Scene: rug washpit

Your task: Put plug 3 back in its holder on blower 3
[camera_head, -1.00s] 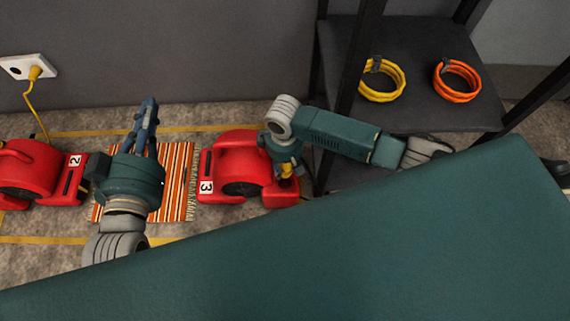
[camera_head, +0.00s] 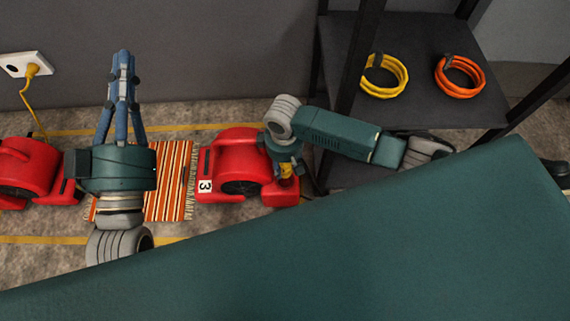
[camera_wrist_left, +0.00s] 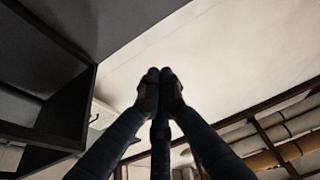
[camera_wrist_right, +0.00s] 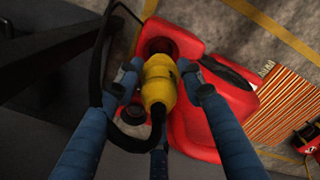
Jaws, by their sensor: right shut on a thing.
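Blower 3 (camera_head: 232,152) is the red unit labelled 3, standing on the floor; it fills the middle of the right wrist view (camera_wrist_right: 195,125). My right gripper (camera_wrist_right: 162,88) is shut on a yellow plug (camera_wrist_right: 157,80) with a black cord. The plug's far end is close to a dark round recess (camera_wrist_right: 161,47) in the red housing, perhaps the holder; I cannot tell whether they touch. In the head view the plug (camera_head: 286,171) shows below my right wrist, at the blower's right end. My left gripper (camera_head: 123,58) is shut and empty, pointing up, away from the blower.
Blower 2 (camera_head: 30,165) stands at the left, with a yellow plug in a wall socket (camera_head: 25,66) behind it. A striped rug (camera_head: 172,180) lies between the blowers. A dark shelf (camera_head: 420,105) with yellow (camera_head: 384,77) and orange (camera_head: 460,77) coiled cords stands close by my right arm.

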